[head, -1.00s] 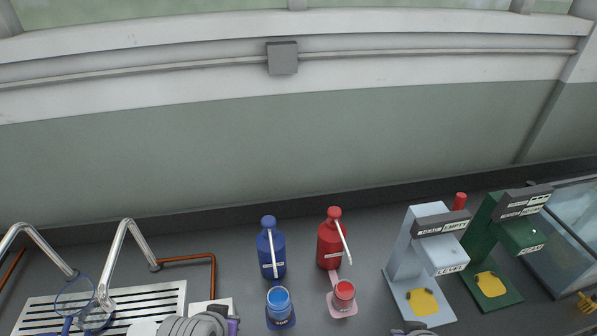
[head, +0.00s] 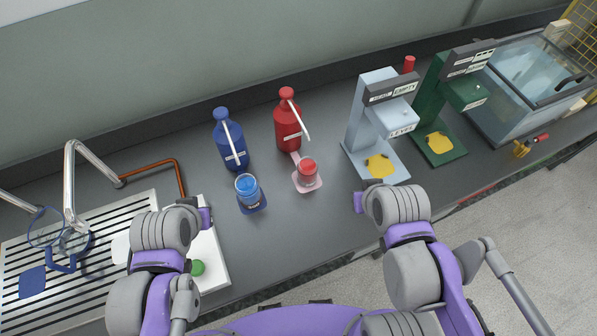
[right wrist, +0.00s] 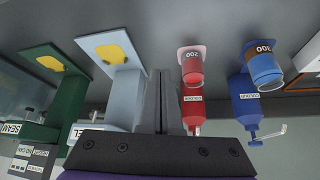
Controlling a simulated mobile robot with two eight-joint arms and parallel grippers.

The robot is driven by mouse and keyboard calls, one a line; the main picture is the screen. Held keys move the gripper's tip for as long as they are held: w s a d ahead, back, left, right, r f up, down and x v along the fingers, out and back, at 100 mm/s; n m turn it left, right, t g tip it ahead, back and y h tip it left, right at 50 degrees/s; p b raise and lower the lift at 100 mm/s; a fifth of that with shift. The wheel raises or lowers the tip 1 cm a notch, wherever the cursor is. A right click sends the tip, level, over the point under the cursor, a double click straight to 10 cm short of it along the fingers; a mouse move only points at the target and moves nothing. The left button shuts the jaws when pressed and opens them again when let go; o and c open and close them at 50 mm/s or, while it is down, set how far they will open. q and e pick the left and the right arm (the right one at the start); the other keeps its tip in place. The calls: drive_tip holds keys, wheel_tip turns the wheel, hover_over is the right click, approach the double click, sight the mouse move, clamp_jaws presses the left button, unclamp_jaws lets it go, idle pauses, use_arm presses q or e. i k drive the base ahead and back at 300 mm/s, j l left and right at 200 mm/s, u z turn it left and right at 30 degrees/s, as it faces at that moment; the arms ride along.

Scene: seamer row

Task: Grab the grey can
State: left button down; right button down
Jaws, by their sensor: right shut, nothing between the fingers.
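I cannot make out a grey can in either view. A blue container (head: 248,188) stands on a blue pad and a red container (head: 307,172) on a pink pad; both also show upside down in the right wrist view, the red one (right wrist: 192,68) and the blue one (right wrist: 265,72). My right gripper (head: 360,201) is at the counter's front, right of the red container. In the right wrist view its dark fingers (right wrist: 160,78) are together and empty. My left gripper (head: 206,216) is over the white board, left of the blue container; its fingers are too hidden to read.
Behind stand a blue bottle (head: 230,145) and a red bottle (head: 288,125). To the right are a light-blue machine (head: 363,118), a green machine (head: 430,95) and a glass tank (head: 520,95). A slatted drainer (head: 25,255) and a white board (head: 213,270) with a green ball (head: 197,268) are left.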

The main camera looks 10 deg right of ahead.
sight(307, 167)
drive_tip(key=k+l+u, duration=0.1)
drive_tip(key=k+u, duration=0.2)
drive_tip(key=u, duration=0.2)
drive_tip(key=k+u, duration=0.35)
drive_tip(key=u, duration=0.15)
